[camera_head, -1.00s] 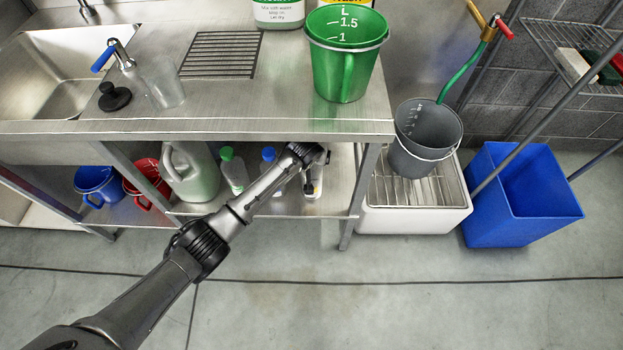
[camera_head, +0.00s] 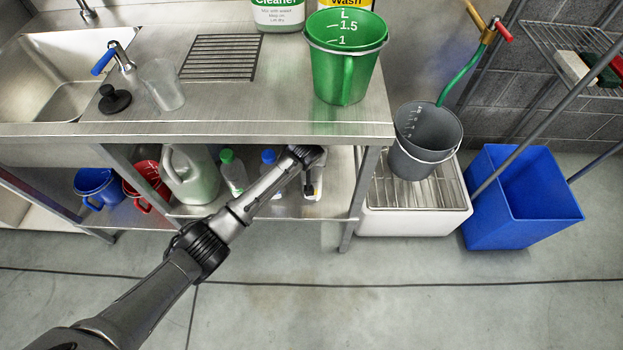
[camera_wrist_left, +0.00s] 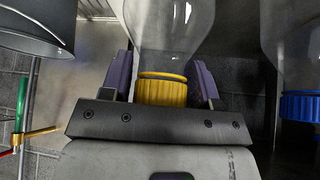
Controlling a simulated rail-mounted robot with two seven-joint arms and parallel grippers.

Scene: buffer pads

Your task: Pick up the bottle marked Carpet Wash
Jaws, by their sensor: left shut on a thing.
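My left gripper (camera_head: 308,160) reaches under the steel counter to the lower shelf. In the left wrist view, its two purple fingers (camera_wrist_left: 163,86) stand on either side of a clear bottle's yellow cap (camera_wrist_left: 162,90), shut on it. The bottle's body (camera_wrist_left: 172,35) runs up out of that view, and no label shows on it. In the head view, only a small part of this bottle (camera_head: 316,183) shows below the gripper. A container whose label ends in "Wash" (camera_head: 345,4) stands on the counter, cut off by the top edge. My right gripper is out of view.
A blue-capped bottle (camera_wrist_left: 299,106) stands beside the held one. A green-capped bottle (camera_head: 232,172) and a pale jug (camera_head: 190,178) share the shelf (camera_head: 335,200). The counter edge (camera_head: 200,130) overhangs my gripper. A table leg (camera_head: 359,200) stands to the right. The floor in front is open.

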